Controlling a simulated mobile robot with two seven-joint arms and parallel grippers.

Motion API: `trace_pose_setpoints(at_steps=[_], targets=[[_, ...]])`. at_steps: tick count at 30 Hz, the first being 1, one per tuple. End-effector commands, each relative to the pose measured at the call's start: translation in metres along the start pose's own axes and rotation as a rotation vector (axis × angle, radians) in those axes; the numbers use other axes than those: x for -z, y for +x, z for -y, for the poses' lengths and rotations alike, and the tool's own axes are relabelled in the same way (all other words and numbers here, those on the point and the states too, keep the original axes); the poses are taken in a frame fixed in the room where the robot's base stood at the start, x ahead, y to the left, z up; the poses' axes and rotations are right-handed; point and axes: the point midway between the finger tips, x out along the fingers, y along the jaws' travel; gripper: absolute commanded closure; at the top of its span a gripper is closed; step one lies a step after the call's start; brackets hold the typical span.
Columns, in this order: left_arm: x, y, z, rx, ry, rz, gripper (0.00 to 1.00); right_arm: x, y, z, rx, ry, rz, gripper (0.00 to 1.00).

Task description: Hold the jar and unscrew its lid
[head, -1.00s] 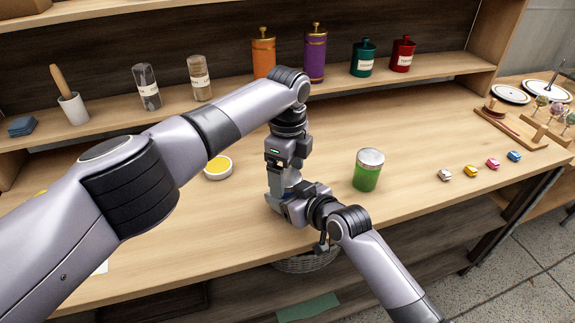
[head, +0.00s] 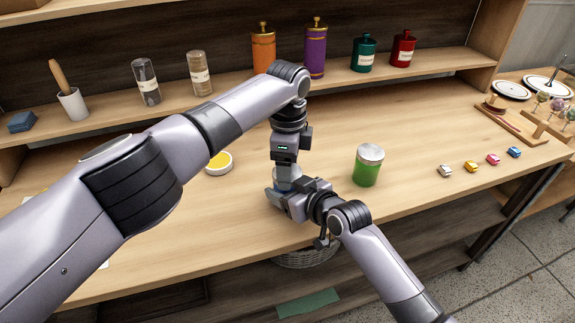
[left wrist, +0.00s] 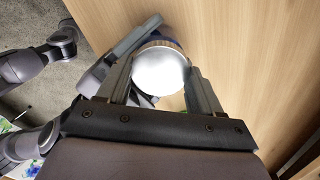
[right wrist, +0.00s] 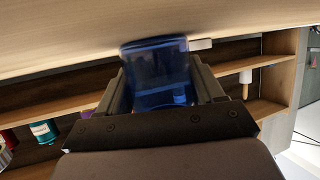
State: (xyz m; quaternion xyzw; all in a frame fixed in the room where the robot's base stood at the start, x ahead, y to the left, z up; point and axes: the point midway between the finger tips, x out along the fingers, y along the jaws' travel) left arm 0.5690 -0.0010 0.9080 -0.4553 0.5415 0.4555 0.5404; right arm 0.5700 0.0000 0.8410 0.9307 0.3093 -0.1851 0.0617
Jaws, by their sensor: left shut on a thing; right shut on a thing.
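The jar is blue and see-through with a round silver lid. In the head view my grippers hide most of it. My left gripper (head: 286,172) comes down from above; in the left wrist view its two fingers are on either side of the silver lid (left wrist: 160,70), shut on it. My right gripper (head: 284,198) comes in low from the front right. In the right wrist view its fingers are shut on the sides of the blue jar body (right wrist: 158,78). The jar is at the front middle of the wooden table (head: 225,235). The lid's thread is hidden.
A green jar with a silver lid (head: 368,165) stands to the right of my grippers. A round yellow-topped tin (head: 219,163) is to their left. Small coloured blocks (head: 471,166) lie farther right. Bottles and canisters line the back shelf (head: 225,97).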

Motion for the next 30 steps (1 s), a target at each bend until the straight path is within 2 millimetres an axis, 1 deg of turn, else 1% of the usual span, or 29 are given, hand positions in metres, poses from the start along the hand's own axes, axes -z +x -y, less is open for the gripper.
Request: trace_pose_setpoints(at_steps=[3, 4, 5, 6, 13, 15, 17, 21, 24, 26, 27, 30], targets=[[0.0, -0.001, 0.001, 0.004, 0.002, -0.001, 0.71, -0.001, 0.0, 0.002, 0.003, -0.001, 0.001, 1.0], [0.0, -0.001, 0.001, 0.004, 0.002, -0.001, 0.25, -0.001, 0.0, 0.002, 0.003, -0.001, 0.001, 1.0], [0.0, -0.001, 0.001, 0.004, 0.002, -0.001, 0.15, -0.001, 0.0, 0.002, 0.003, -0.001, 0.001, 1.0], [0.0, -0.001, 0.001, 0.004, 0.003, 0.0, 0.09, -0.001, 0.0, 0.002, 0.003, -0.001, 0.001, 1.0], [0.001, 0.0, -0.001, -0.001, 0.005, -0.001, 0.09, -0.001, 0.0, 0.0, 0.0, 0.0, 0.001, 1.0], [0.001, -0.003, -0.001, -0.002, 0.006, -0.002, 0.09, -0.001, 0.0, -0.001, -0.001, 0.0, 0.001, 1.0], [0.002, -0.009, -0.001, -0.002, 0.007, -0.003, 0.09, -0.001, 0.0, -0.001, -0.002, 0.0, 0.001, 1.0], [0.002, -0.029, 0.0, 0.0, 0.008, -0.004, 0.09, -0.001, 0.0, -0.001, -0.002, 0.0, 0.003, 1.0], [0.001, -0.04, 0.0, 0.0, 0.006, -0.003, 0.09, -0.001, 0.0, -0.001, -0.001, 0.0, 0.003, 1.0], [0.001, -0.044, 0.0, 0.0, 0.006, -0.001, 0.09, -0.001, 0.0, 0.0, 0.0, 0.0, 0.003, 1.0], [0.001, -0.045, 0.0, 0.0, 0.006, 0.0, 0.13, -0.001, 0.0, 0.0, 0.0, 0.0, 0.003, 1.0], [0.001, -0.049, 0.0, 0.0, 0.023, 0.0, 0.13, -0.001, 0.0, 0.0, 0.001, 0.0, 0.003, 1.0]])
